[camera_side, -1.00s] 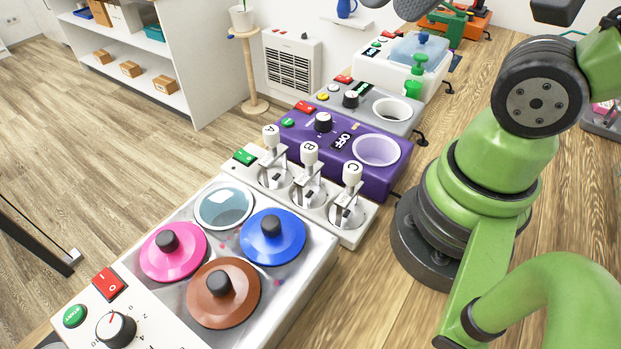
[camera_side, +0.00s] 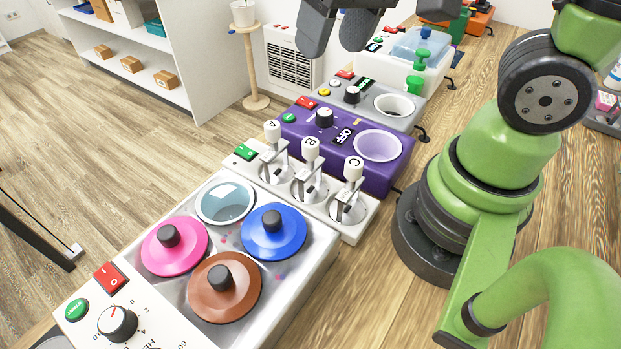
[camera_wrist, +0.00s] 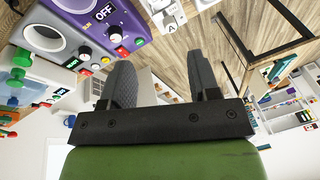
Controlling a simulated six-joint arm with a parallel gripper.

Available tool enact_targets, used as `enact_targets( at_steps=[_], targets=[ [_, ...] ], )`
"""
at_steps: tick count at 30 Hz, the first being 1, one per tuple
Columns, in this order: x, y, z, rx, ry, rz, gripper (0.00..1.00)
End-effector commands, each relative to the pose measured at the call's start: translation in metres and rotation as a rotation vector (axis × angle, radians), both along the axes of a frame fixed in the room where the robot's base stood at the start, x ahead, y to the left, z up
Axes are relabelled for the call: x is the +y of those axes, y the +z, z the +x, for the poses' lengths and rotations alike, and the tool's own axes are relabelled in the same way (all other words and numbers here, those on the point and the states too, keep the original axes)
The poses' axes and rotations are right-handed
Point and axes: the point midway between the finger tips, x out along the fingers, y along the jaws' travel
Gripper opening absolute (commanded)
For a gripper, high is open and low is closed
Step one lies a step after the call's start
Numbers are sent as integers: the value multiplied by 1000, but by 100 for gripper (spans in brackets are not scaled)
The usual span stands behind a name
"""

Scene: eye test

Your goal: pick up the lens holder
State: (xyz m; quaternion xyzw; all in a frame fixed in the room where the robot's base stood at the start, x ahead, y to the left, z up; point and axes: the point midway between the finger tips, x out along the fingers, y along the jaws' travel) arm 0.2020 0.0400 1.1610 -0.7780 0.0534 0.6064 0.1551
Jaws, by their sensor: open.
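I cannot make out for certain which thing is the lens holder. A green piece with a round top (camera_side: 415,80) stands at the near side of the white tank (camera_side: 395,73) with a pale blue lid, far back in the side view. My gripper (camera_side: 335,46) hangs high at the top of the side view, left of that tank in the picture, with two dark fingers apart and nothing between them. In the wrist view my gripper (camera_wrist: 160,65) is also open and empty. Green parts (camera_wrist: 15,75) show at the left edge there.
A bath with pink (camera_side: 174,252), blue (camera_side: 285,240) and brown lids (camera_side: 240,305) stands in front. Behind it are a white unit with three levers (camera_side: 245,152), a purple unit (camera_side: 375,178) and a grey unit (camera_side: 375,90). Shelves (camera_side: 165,60) stand at the left.

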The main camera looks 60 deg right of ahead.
Motion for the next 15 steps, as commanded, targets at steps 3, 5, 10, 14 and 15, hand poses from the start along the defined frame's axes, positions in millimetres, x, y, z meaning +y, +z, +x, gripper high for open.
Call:
enact_targets(
  at_steps=[3, 5, 10, 14, 15],
  targets=[
    [8, -32, 14, 123, 33, -47, 56],
    [12, -45, 19, 165, 46, -68, 56],
    [17, -70, 25, 242, 69, -108, 56],
    [19, -83, 25, 263, 74, -118, 56],
    [19, -88, 25, 264, 76, -118, 56]
  ],
)
